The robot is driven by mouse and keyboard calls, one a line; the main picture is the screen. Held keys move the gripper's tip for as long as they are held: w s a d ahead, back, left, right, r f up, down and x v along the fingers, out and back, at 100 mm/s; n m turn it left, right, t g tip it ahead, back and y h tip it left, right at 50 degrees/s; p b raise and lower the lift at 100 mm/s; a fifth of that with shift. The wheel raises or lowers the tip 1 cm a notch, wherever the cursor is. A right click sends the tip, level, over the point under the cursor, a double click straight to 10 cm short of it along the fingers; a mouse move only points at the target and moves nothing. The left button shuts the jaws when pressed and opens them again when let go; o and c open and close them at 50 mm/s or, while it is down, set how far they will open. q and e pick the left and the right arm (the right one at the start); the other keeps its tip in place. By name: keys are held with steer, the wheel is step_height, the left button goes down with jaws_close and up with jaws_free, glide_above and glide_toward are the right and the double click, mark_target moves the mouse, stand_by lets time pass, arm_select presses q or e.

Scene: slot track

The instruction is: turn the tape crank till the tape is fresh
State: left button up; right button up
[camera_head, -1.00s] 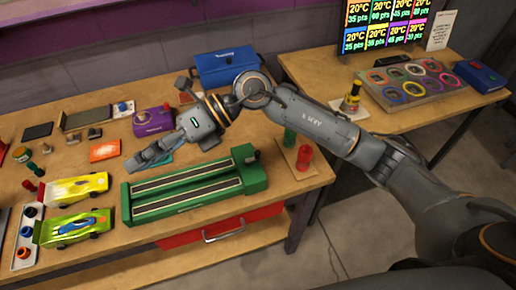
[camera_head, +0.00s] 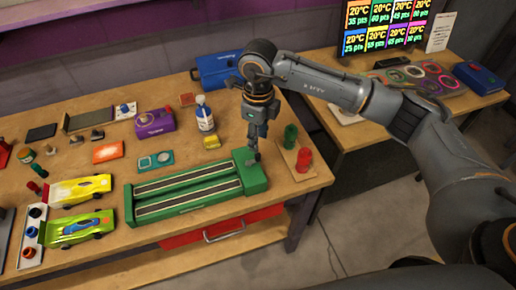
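The green tape unit (camera_head: 200,218), with two long dark, light-edged strips along its top, lies at the front of the workbench. A raised green block forms its right end. A small dark crank knob showed on that end earlier; my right gripper now covers it. My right gripper (camera_head: 253,152) points straight down at this back right corner, at or just above the crank. Its fingers look close together, but I cannot tell whether they touch or grip the crank. My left gripper is out of view.
Red and green pegs (camera_head: 303,159) stand on a small board just right of the tape unit. A white bottle (camera_head: 204,114) and a yellow block (camera_head: 212,141) are behind it. Two toy cars (camera_head: 80,188) lie to the left. A blue box (camera_head: 215,70) is at the back.

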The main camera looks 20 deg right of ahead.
mark_target(258, 155)
step_height(258, 155, down, 7)
steer(key=shift+r+p, duration=0.1)
steer(key=shift+p, duration=0.6)
jaws_close()
